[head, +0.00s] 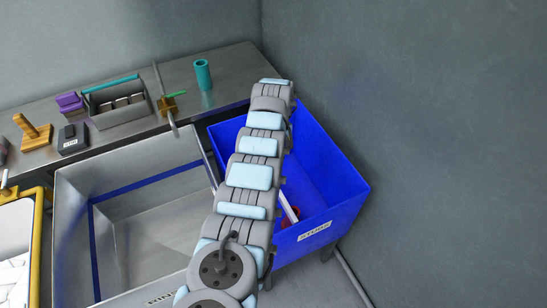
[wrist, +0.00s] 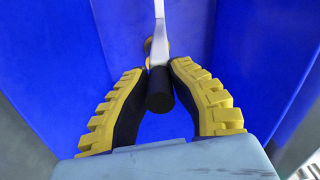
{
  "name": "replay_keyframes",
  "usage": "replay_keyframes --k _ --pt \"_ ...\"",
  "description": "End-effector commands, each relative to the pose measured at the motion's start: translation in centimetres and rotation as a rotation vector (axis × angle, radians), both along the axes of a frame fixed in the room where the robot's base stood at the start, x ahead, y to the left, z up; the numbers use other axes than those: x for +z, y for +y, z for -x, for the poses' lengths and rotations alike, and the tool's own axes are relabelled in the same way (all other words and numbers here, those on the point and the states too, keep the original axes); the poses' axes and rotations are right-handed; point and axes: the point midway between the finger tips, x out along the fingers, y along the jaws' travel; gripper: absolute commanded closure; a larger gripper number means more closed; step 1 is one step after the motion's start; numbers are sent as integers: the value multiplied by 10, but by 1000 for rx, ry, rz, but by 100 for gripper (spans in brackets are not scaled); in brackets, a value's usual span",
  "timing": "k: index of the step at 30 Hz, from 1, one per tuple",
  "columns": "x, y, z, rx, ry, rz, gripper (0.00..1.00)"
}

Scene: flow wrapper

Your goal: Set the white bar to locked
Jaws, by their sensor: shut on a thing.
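The white bar (wrist: 159,28) runs down from the top of the wrist view, widens, and meets a black cylindrical grip (wrist: 160,92). My gripper (wrist: 157,68) has its yellow-ribbed fingers on either side, shut on the white bar at about where it meets the grip. A small orange-yellow round piece (wrist: 148,44) shows beside the bar. In the head view a white strip (head: 289,207), perhaps the same bar, shows inside the blue bin just right of my arm. My arm hides the gripper there. I cannot tell the bar's lock position.
Blue bin walls (head: 335,185) rise around the bar. A red object (head: 290,215) lies low in the bin. A steel sink-like basin (head: 75,185) is left of my arm.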

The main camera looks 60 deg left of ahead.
Motion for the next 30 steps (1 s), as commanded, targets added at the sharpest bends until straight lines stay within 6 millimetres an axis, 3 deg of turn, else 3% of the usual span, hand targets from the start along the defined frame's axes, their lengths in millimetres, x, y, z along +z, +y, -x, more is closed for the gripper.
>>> replay_keyframes --k 1,30 --pt "-9 -1 -1 2 4 2 100" --pt "-5 -4 -20 0 2 4 100"
